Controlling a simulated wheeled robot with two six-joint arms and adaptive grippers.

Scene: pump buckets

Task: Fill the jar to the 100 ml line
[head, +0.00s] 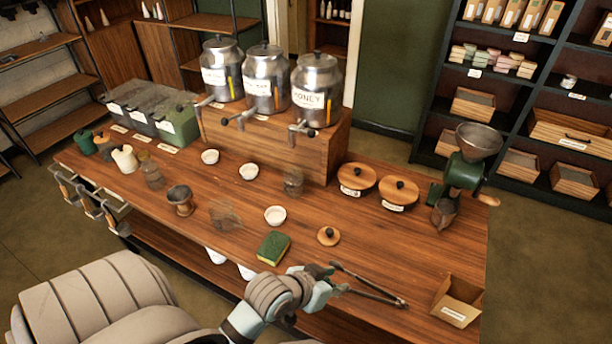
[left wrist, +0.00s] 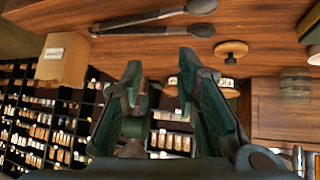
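Three metal canisters stand on a wooden riser; the right one, the honey canister (head: 315,88), has a readable label and a tap (head: 297,132). A small clear vessel (head: 292,180) stands on the counter in front of the riser, near that tap. Another faint clear vessel (head: 226,215) sits farther left. I cannot tell which is the jar, and no 100 ml line is readable. My left gripper (head: 328,280) is over the front of the counter beside the tongs. In the left wrist view its fingers (left wrist: 160,72) are apart with nothing between them. My right gripper is not in view.
Dark tongs (head: 372,288) lie beside the left gripper. A hand grinder (head: 466,172) and open box (head: 458,302) stand at right. The counter between lid and grinder is clear.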

